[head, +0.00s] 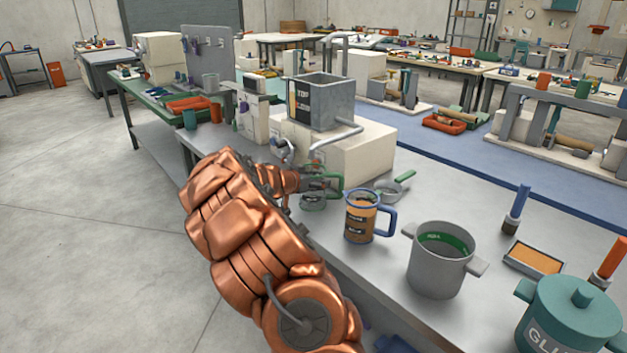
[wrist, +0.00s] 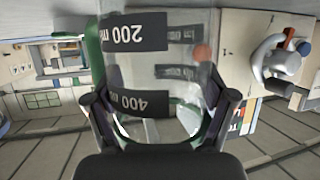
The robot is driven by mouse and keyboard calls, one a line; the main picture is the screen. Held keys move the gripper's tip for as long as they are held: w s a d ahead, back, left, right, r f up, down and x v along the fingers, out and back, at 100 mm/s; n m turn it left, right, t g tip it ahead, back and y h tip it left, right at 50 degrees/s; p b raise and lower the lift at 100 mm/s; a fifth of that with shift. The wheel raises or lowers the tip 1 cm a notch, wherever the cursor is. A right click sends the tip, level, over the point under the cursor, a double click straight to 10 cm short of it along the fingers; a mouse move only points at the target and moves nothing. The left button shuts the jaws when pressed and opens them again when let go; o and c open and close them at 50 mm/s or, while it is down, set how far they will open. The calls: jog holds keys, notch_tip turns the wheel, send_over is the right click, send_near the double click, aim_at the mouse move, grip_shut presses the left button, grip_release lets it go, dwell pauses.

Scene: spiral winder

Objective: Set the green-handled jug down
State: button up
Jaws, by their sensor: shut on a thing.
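The clear jug with the green handle (head: 312,203) is at the end of my copper arm in the head view, by the near edge of the grey workbench (head: 395,270). In the wrist view the jug (wrist: 185,58) fills the middle, with black 200 ml and 400 ml labels upside down and its green handle at the left. My gripper (head: 308,184) is shut on it, with one dark finger on each side of the jug in the wrist view (wrist: 160,100). I cannot tell whether the jug's base touches the bench.
A blue-handled jug (head: 363,218) with brown contents stands just right of my gripper. A small green-handled pan (head: 389,190) lies behind it. A grey pot (head: 438,268) and a teal glue pot (head: 566,322) stand further right. A pale machine block (head: 350,152) rises behind.

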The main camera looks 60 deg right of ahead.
jog(key=shift+f, duration=0.15)
jog(key=o, duration=1.1)
jog(key=shift+c, duration=0.2)
jog(key=shift+r, duration=0.25)
jog(key=shift+w+a, duration=0.1)
jog(key=shift+a, duration=0.2)
jog(key=b+v, duration=0.2)
jog(key=v, duration=0.9)
jog(key=shift+a, duration=0.2)
